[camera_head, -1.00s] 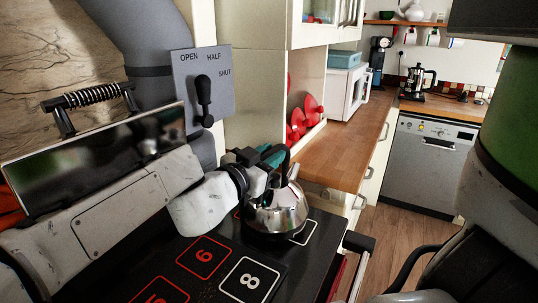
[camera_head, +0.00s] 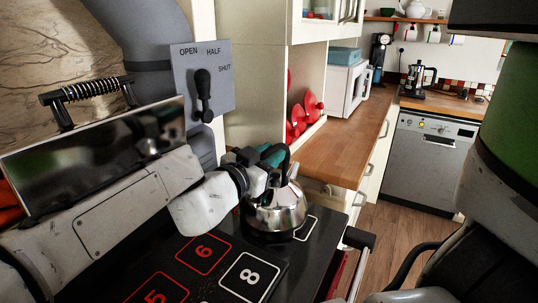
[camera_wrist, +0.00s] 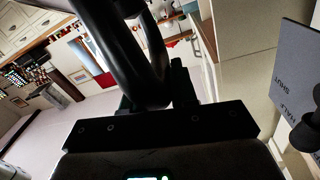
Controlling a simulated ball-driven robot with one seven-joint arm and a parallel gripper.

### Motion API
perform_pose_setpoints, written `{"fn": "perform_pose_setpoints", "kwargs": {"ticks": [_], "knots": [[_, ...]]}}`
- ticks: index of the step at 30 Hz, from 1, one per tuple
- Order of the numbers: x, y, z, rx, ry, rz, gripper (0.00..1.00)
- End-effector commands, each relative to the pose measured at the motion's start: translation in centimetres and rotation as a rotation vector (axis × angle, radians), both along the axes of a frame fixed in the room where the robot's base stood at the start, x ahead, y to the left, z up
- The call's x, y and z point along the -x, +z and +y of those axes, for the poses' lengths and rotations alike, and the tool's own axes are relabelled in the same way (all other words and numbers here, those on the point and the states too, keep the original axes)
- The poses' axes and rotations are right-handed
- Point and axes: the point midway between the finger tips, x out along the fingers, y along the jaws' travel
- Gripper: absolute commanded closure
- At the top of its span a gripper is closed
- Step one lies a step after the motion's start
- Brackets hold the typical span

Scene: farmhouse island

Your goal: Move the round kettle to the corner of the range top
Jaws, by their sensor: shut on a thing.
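The round kettle (camera_head: 277,214) is shiny metal with a dark arched handle. It is at the far right corner of the dark range top (camera_head: 322,241), upright, over a white-outlined square; I cannot tell whether its base touches the surface. My gripper (camera_head: 273,160) is at the kettle's upper left and shut on its handle. In the wrist view the dark handle (camera_wrist: 130,50) rises large and close between the fingers. The kettle's body is not seen in the wrist view.
A raised lid with a coiled handle (camera_head: 88,92) stands at left. A lever plate (camera_head: 202,80) is behind my arm. A wooden counter (camera_head: 350,145) with a white microwave (camera_head: 349,88) runs beyond the range. Numbered squares in front of the kettle are clear.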

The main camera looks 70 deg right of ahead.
Motion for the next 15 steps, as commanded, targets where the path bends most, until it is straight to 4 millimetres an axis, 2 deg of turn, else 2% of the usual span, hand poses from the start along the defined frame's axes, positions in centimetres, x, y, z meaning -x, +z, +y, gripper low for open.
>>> {"fn": "perform_pose_setpoints", "kwargs": {"ticks": [1,2,10,15], "knots": [[0.03,0.07,-0.02,0.003,-0.002,0.000,1.00],[0.03,0.14,-0.02,0.003,-0.002,0.000,0.70],[0.02,0.04,0.00,0.001,-0.001,-0.001,0.44],[0.01,0.00,-0.01,0.001,0.000,0.000,0.43]]}}
